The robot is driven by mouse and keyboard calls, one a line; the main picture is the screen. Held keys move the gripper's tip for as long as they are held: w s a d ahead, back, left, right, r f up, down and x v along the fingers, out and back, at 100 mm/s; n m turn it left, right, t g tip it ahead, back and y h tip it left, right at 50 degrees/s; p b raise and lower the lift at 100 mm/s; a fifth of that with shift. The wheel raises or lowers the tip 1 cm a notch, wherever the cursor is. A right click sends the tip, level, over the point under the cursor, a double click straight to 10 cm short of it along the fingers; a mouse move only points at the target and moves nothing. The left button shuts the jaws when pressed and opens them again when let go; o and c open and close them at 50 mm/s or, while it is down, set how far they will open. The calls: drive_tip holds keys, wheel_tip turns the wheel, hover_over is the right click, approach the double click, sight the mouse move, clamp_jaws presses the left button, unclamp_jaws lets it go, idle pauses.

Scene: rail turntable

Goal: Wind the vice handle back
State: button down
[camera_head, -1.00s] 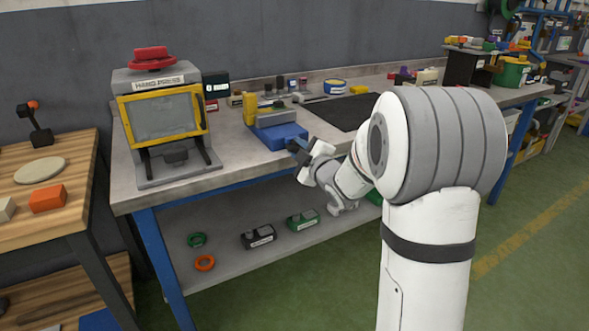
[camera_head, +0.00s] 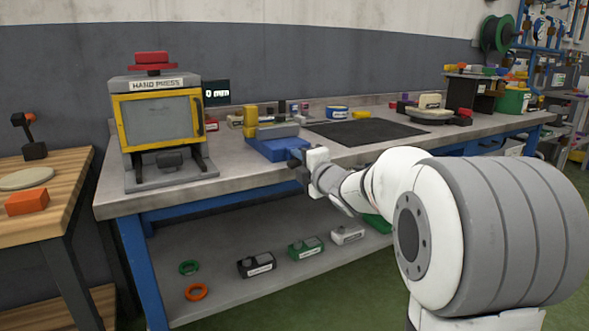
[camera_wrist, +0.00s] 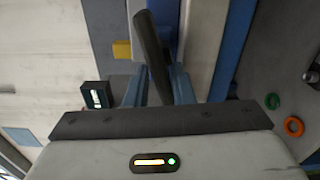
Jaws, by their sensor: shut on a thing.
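The vice (camera_head: 277,149), blue with a grey upper part, sits at the front edge of the grey workbench, right of the hand press. My gripper (camera_head: 298,160) is at the vice's front right side. In the wrist view a dark bar, the vice handle (camera_wrist: 151,48), runs down between my two blue-grey fingers (camera_wrist: 158,90), which are shut on it. The handle leans slightly in that picture. In the head view the handle is hidden or too small to make out at my gripper.
The hand press (camera_head: 160,125) with a red top stands left of the vice. A yellow block (camera_head: 250,120) is behind it. A black mat (camera_head: 365,132) lies to the right. The lower shelf (camera_head: 225,290) holds small labelled boxes and rings. A wooden table (camera_head: 60,185) stands at left.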

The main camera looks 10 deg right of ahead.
drive_tip(key=shift+d+f, duration=0.15)
drive_tip(key=shift+f, duration=0.1)
drive_tip(key=c, duration=1.4)
unclamp_jaws()
drive_tip(key=shift+c, duration=0.2)
